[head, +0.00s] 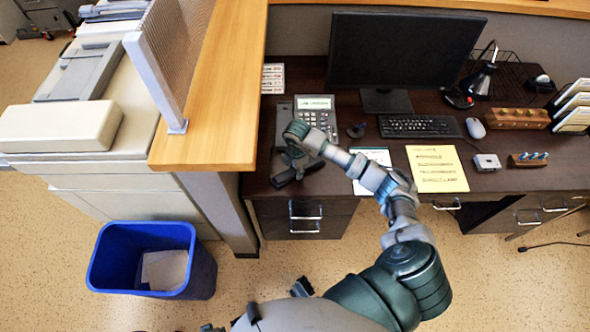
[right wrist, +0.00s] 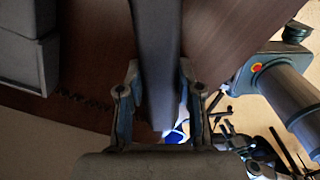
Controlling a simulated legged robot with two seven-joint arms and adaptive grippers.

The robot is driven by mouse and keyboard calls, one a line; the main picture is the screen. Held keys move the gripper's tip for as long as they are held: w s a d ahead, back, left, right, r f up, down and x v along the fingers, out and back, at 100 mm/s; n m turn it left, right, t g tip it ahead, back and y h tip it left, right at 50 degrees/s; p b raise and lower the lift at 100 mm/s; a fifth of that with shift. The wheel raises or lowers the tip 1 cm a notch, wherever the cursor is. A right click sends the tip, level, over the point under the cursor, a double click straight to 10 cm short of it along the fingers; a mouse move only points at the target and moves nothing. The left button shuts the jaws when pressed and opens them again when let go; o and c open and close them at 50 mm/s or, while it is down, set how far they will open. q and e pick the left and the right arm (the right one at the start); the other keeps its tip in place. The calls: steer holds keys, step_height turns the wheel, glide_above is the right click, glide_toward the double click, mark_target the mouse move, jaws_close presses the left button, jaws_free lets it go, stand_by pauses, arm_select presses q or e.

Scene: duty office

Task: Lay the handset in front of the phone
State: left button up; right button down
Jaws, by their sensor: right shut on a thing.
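The desk phone (head: 318,110) stands at the left end of the dark desk, with its lit display and keypad facing up. My right gripper (head: 290,172) is in front of the phone, low over the front left part of the desk, partly hidden by my own wrist. In the right wrist view the right gripper (right wrist: 158,100) is shut on the handset (right wrist: 156,55), a long dark bar between its two fingers. In the head view I cannot clearly tell the handset from the dark fingers. My left gripper is not clearly in view.
The monitor (head: 400,50) and keyboard (head: 418,127) stand behind. A wooden-topped partition (head: 215,90) borders the desk at left. A blue bin (head: 110,262) stands on the floor.

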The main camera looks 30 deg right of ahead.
mark_target(294, 170)
steer(key=shift+d, duration=0.15)
steer(key=c, duration=1.2)
jaws_free()
steer(key=shift+d, duration=0.1)
steer(key=o, duration=0.4)
steer(key=shift+o, duration=0.2)
steer(key=shift+a+r, duration=0.1)
steer(key=shift+a, duration=0.45)
steer(key=shift+a+r, duration=0.15)
steer(key=shift+a, duration=0.1)
steer(key=shift+r, duration=0.35)
steer(key=r, duration=0.3)
steer(key=d+r+p, duration=0.1)
steer(key=r, duration=0.2)
steer(key=shift+d+r, duration=0.2)
steer(key=shift+r, duration=0.2)
arm_select(q)
steer(key=f, duration=0.1)
steer(key=s+f, duration=0.1)
steer(key=f, duration=0.1)
steer(key=shift+s+a+f+p, duration=0.3)
steer(key=shift+s+a+f, duration=0.05)
steer(key=shift+s+a, duration=0.05)
arm_select(e)
steer(key=r, duration=0.2)
steer(key=a+r, duration=0.1)
steer(key=r, duration=0.1)
steer(key=shift+a+r, duration=0.1)
steer(key=shift+r, duration=0.05)
